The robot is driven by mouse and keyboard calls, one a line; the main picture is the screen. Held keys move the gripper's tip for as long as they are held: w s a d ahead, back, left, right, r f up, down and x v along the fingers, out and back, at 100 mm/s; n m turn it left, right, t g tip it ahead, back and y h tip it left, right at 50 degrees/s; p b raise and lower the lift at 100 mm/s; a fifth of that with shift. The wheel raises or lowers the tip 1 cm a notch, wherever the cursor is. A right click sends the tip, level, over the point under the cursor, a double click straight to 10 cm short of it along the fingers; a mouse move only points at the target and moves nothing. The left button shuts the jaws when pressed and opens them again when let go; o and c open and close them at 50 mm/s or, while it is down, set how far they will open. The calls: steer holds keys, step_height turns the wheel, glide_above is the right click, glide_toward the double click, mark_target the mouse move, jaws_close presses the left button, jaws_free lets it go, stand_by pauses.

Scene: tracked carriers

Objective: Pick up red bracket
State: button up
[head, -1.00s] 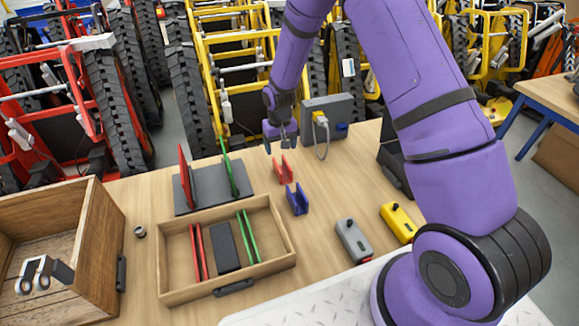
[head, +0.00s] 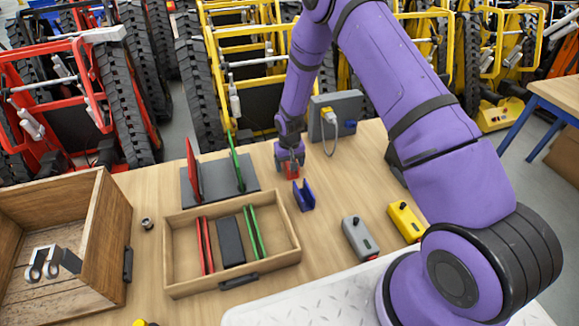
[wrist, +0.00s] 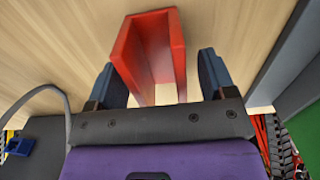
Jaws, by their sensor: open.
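The red bracket (head: 291,171) is a small U-shaped channel on the wooden table, just behind the blue bracket (head: 304,196). My gripper (head: 289,166) is lowered over it, and the fingers hide part of it in the head view. In the wrist view the red bracket (wrist: 150,52) lies between my two dark fingers (wrist: 158,85). The fingers are open, one on each side of it, with a gap visible on the right and a narrower one on the left.
A grey box with a yellow plug and cable (head: 336,115) stands behind right of my gripper. A dark rack (head: 220,188) holding red and green plates is to the left. A wooden tray (head: 180,289) sits in front. Grey (head: 360,238) and yellow (head: 405,222) controllers lie at right.

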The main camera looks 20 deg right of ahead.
steer(key=shift+f, duration=0.45)
steer(key=shift+r, duration=0.1)
steer(key=c, duration=1.2)
